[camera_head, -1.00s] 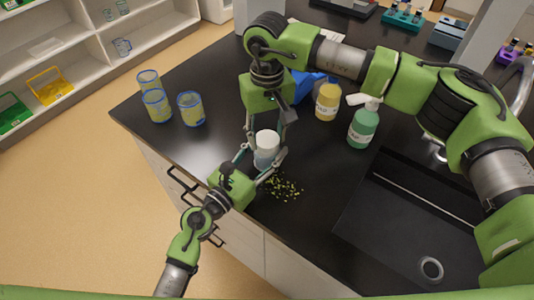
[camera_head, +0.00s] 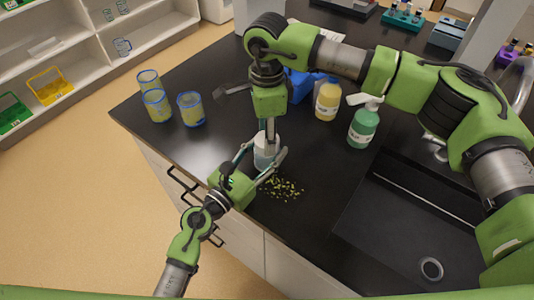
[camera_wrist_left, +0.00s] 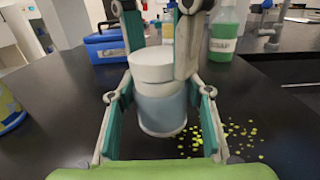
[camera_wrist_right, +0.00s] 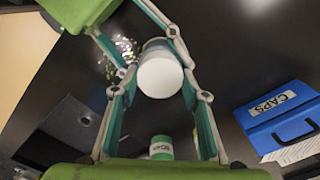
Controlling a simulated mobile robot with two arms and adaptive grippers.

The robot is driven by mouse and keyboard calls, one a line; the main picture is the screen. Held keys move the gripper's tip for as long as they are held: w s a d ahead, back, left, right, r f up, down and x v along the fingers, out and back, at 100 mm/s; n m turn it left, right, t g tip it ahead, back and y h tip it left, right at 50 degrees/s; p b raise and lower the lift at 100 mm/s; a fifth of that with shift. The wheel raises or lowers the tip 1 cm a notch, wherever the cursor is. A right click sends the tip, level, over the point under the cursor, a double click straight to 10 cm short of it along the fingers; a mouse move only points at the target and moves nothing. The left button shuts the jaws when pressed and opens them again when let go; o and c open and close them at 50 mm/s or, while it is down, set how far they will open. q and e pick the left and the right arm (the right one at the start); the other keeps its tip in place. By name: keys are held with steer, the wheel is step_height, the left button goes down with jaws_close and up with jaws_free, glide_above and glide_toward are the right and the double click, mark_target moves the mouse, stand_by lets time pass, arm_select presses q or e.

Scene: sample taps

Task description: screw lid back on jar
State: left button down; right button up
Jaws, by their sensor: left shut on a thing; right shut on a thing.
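The jar (camera_head: 262,160) stands upright on the black counter, with a clear body and pale blue contents. In the left wrist view its body (camera_wrist_left: 162,108) sits below the white lid (camera_wrist_left: 152,65). The lid rests level on the jar's top; whether the threads are engaged cannot be told. My left gripper (camera_head: 266,161) is shut on the jar body from the front side. My right gripper (camera_head: 268,136) points down from above and is shut on the lid, which shows between its fingers in the right wrist view (camera_wrist_right: 160,77).
Yellow-green bits (camera_head: 283,189) lie scattered beside the jar. Several blue-rimmed cups (camera_head: 190,109) stand left. Behind are a blue box (camera_wrist_right: 290,122) labelled CAPS, a yellow bottle (camera_head: 326,101) and a green soap bottle (camera_head: 363,127). A sink (camera_head: 410,220) is at right.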

steer(key=m, duration=0.3)
steer(key=shift+m, duration=0.3)
steer(key=m, duration=0.4)
steer(key=shift+m, duration=0.4)
steer(key=m, duration=1.5)
steer(key=shift+f, duration=0.1)
steer(key=m, duration=0.8)
steer(key=o, duration=1.2)
steer(key=shift+o, duration=0.2)
